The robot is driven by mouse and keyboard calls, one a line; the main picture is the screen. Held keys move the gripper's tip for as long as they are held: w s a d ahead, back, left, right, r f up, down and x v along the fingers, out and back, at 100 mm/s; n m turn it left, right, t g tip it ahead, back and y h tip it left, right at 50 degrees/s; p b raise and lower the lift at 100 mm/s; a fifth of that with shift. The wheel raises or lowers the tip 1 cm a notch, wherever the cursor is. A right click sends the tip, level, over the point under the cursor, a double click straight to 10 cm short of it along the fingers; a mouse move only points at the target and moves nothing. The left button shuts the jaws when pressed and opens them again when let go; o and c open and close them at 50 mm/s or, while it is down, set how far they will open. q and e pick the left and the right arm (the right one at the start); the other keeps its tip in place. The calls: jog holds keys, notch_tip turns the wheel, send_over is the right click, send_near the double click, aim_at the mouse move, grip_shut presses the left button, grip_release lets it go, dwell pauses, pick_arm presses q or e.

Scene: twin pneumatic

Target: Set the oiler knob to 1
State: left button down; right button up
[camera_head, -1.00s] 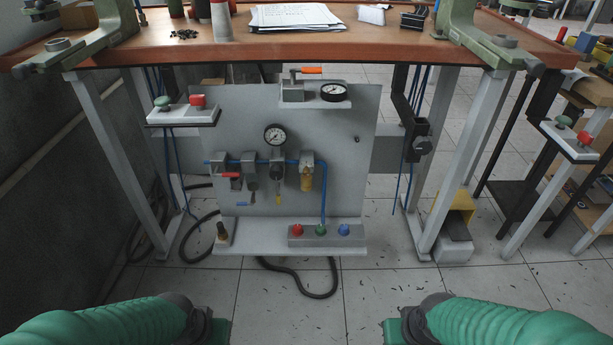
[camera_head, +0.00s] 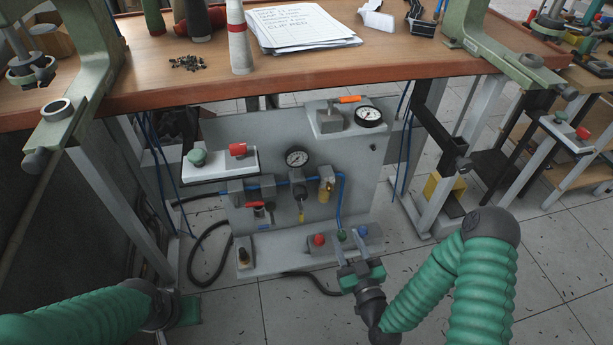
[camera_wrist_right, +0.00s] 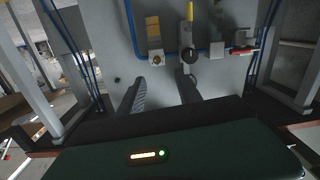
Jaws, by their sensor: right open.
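A grey upright panel (camera_head: 350,165) under the bench carries a row of small grey air units on a blue pipe. One unit has a gold bowl (camera_head: 326,192); the unit left of it has a round gauge (camera_head: 297,157) above and a yellow tip (camera_head: 301,216) below. I cannot tell for sure which one is the oiler. My right gripper (camera_head: 357,262) is open and empty, in front of the panel's lower shelf.
Red, green and blue buttons (camera_head: 341,236) sit on the shelf close by my right gripper. A bracket with red and green buttons (camera_head: 219,164) juts out at left. The bench top (camera_head: 300,65) overhangs the panel, with a valve and gauge (camera_head: 369,117) below its edge.

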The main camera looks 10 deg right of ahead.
jog(key=b, duration=0.2)
send_near(331, 191)
jog(key=shift+h, duration=0.3)
jog(key=w+b, duration=0.1)
jog(key=w, duration=0.1)
jog(key=w+b, duration=0.1)
jog(key=w, duration=0.2)
jog(key=w+a+b, duration=0.1)
jog(key=w, duration=0.2)
jog(key=shift+w+f+b, duration=0.15)
jog(key=shift+w+b, duration=0.1)
jog(key=shift+b, duration=0.15)
jog(key=shift+w+d, duration=0.2)
jog(key=shift+w, duration=0.2)
jog(key=shift+a, duration=0.1)
jog(key=shift+c, duration=1)
grip_shut()
